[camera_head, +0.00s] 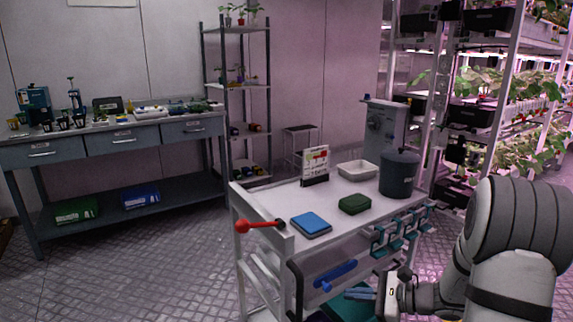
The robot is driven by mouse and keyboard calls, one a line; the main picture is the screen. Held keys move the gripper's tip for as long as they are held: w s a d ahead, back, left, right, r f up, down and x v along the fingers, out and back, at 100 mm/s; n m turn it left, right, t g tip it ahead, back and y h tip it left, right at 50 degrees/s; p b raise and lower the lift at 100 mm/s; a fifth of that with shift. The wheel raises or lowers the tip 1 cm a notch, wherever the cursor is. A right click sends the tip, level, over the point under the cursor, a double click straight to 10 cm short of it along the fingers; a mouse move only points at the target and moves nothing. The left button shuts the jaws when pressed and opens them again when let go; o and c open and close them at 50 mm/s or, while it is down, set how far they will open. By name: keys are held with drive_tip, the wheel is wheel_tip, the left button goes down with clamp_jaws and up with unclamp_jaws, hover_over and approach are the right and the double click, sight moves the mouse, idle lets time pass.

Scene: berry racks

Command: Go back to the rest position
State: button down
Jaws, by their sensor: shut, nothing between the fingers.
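My arm comes in at the lower right, and my gripper (359,294) is low in front of the white cart (266,203), pointing left. Its fingers are shut with nothing between them. They show against the teal bin (349,308) on the cart's lower level, just below a blue tool-like item (335,274). The distance between the fingers and these things cannot be told.
The cart top holds a blue pad (311,224), green box (354,204), white tray (357,169), sign (315,165) and dark canister (399,174). A red-knobbed lever (257,225) juts left. Plant racks (512,75) stand right, a workbench (119,140) left. Floor between is clear.

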drive_tip(key=s+a+r+n+g+h+p, duration=0.3)
drive_tip(key=s+r+n+p, duration=0.25)
drive_tip(key=s+r, duration=0.2)
drive_tip(key=s+a+r+n+g+h+p, duration=0.3)
drive_tip(key=s+a+r+n+g+p, duration=0.1)
drive_tip(key=s+r+n, duration=0.3)
drive_tip(key=s+d+r+n+t+h+p, duration=0.1)
drive_tip(key=s+d+r+n+h+p, duration=0.1)
drive_tip(key=r, duration=0.4)
drive_tip(key=s+d+r+n+t+h+p, duration=0.2)
drive_tip(key=s+r+n+h+p, duration=0.2)
drive_tip(key=r+n+h+p, duration=0.1)
drive_tip(key=shift+s+d+r+p, duration=0.35)
drive_tip(key=shift+r+p, duration=0.2)
drive_tip(key=shift+r, duration=0.25)
